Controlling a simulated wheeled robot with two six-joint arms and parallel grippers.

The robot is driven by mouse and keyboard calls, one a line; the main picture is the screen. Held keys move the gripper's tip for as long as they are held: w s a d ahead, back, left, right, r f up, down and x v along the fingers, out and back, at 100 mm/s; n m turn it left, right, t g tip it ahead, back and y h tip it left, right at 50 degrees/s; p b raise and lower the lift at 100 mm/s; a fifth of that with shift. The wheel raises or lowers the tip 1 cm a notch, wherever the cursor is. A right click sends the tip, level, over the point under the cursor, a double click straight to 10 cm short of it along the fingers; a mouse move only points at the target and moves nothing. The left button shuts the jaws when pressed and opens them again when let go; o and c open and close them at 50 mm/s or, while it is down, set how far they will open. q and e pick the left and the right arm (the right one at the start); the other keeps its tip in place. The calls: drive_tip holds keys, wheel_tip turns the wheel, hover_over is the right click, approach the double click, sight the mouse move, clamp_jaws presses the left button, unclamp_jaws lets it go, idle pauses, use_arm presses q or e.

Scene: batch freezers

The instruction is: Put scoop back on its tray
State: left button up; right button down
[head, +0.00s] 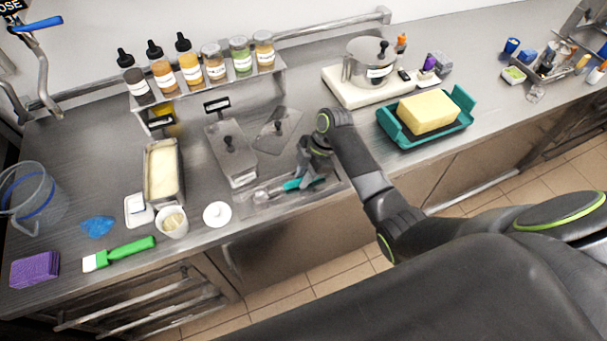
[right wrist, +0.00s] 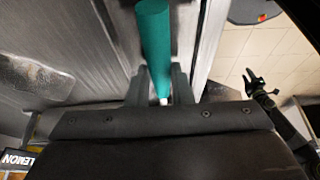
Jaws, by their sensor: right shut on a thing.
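The scoop has a teal handle and a metal head. In the head view its head (head: 262,195) points left, and its handle (head: 293,184) runs right into my right gripper (head: 312,180). My right gripper is shut on the teal handle, which also shows in the right wrist view (right wrist: 154,45) between the two fingers (right wrist: 163,88). The metal tray (head: 337,186) lies under the scoop near the counter's front edge. I cannot tell whether the scoop touches the tray.
A teal tray with a yellow block (head: 428,111) is to the right.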

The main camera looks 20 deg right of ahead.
drive_tip(key=c, duration=1.3)
unclamp_jaws()
drive_tip(key=shift+r, duration=0.15)
drive_tip(key=shift+d+r, duration=0.15)
drive_tip(key=shift+r, duration=0.05)
drive_tip(key=b+v, duration=0.3)
drive_tip(key=v, duration=0.8)
drive_tip(key=shift+r, duration=0.25)
